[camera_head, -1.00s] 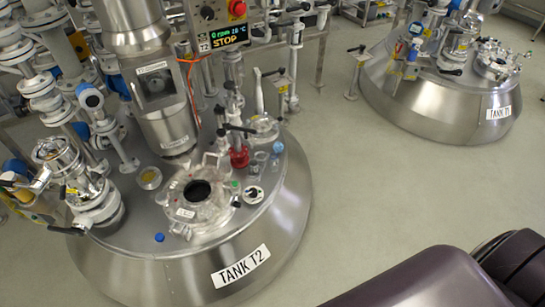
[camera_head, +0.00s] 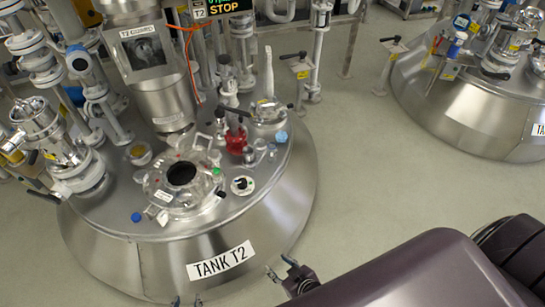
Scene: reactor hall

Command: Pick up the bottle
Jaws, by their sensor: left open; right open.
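I cannot clearly single out a bottle. A tall white narrow-necked object (camera_head: 268,75) stands at the back of tank T2's lid and may be it. A small white object with a blue top (camera_head: 455,46) on the other tank could also be one. My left gripper (camera_head: 187,301) shows only its two fingertips at the bottom edge, apart and with nothing visible between them. My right gripper (camera_head: 280,267) is open and empty just in front of tank T2's lower right side. Both are well away from the white object.
Tank T2 (camera_head: 225,240) carries an open round port (camera_head: 182,173), a red fitting (camera_head: 236,140), small clear vessels and a blue cap (camera_head: 136,217). Pipes and valves crowd the left. A second tank (camera_head: 470,115) stands at right. The floor (camera_head: 365,190) between them is clear.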

